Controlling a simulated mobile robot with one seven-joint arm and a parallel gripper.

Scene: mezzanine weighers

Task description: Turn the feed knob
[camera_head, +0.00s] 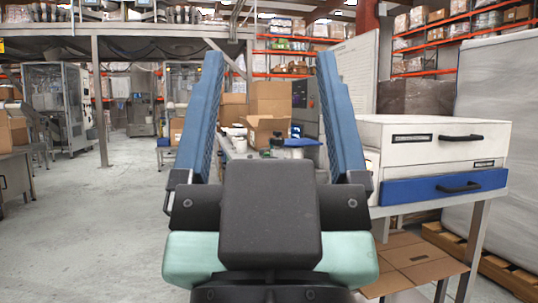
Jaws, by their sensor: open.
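My gripper (270,62) fills the middle of the view, with its two blue fingers spread wide apart and nothing between them. It points ahead over the aisle toward a cluttered worktable. No feed knob can be made out clearly. A dark grey control panel (312,97) with small coloured marks stands just left of the right finger, beyond the table, partly hidden by that finger. A small dark object (277,141) stands on the table between the fingers; it is too small to identify.
A white cabinet (400,150) with a blue drawer (448,186) stands on a bench close at right. Cardboard boxes (270,97) are stacked ahead. Flattened cardboard (415,262) lies below the bench.

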